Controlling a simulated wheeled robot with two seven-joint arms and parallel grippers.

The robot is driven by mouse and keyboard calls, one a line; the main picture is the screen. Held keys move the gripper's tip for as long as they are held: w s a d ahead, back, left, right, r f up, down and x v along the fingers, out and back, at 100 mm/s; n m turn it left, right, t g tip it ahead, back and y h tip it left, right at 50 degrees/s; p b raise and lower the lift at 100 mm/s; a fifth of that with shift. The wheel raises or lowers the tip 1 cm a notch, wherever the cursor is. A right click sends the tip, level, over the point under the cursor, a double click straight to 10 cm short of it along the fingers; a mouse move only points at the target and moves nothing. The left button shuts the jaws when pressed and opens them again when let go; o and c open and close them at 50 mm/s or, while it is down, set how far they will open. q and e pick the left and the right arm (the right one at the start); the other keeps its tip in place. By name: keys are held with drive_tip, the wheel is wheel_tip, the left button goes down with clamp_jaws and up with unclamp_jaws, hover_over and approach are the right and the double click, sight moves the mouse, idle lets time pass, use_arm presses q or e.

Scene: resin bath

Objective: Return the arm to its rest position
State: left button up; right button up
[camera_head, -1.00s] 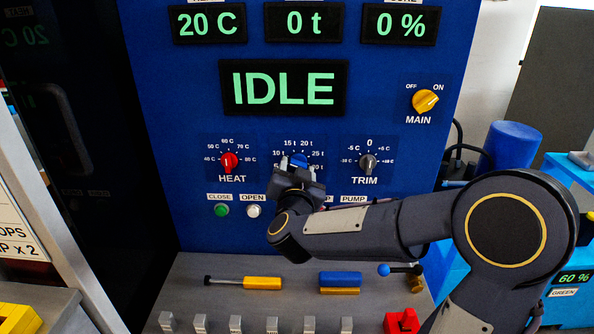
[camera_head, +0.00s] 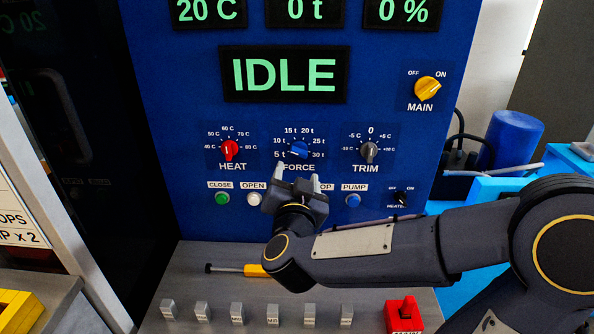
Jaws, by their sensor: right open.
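My right gripper (camera_head: 292,178) is open and empty. Its two fingers point up at the blue panel, just below the blue FORCE knob (camera_head: 298,149) and apart from it. My right arm (camera_head: 390,245) comes in from the right, across the lower part of the panel and over the grey shelf. The gripper covers part of the button row, including part of a label ending in "OP". My left gripper is not in view.
The blue panel (camera_head: 180,120) has a red HEAT knob (camera_head: 229,150), a TRIM knob (camera_head: 369,152) and a yellow MAIN knob (camera_head: 427,88). The display (camera_head: 285,73) reads IDLE. Several grey switches and a red switch (camera_head: 403,313) line the grey shelf (camera_head: 200,262). A blue cylinder (camera_head: 513,140) stands at right.

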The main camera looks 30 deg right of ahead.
idle(0.5)
drive_tip(key=s+a+f+n+g+y, duration=0.1)
drive_tip(key=s+a+f+n+y, duration=0.1)
drive_tip(key=s+a+n+y, duration=0.75)
drive_tip(key=s+d+f+g+y+p, duration=0.1)
drive_tip(key=s+d+f+g+y, duration=0.1)
drive_tip(key=s+f+g, duration=0.6)
drive_tip(key=s+f+y, duration=0.1)
drive_tip(key=s+f, duration=0.1)
drive_tip(key=s, duration=0.3)
drive_tip(key=shift+f+g, duration=0.2)
drive_tip(key=shift+g, duration=0.2)
drive_tip(key=shift+y, duration=0.25)
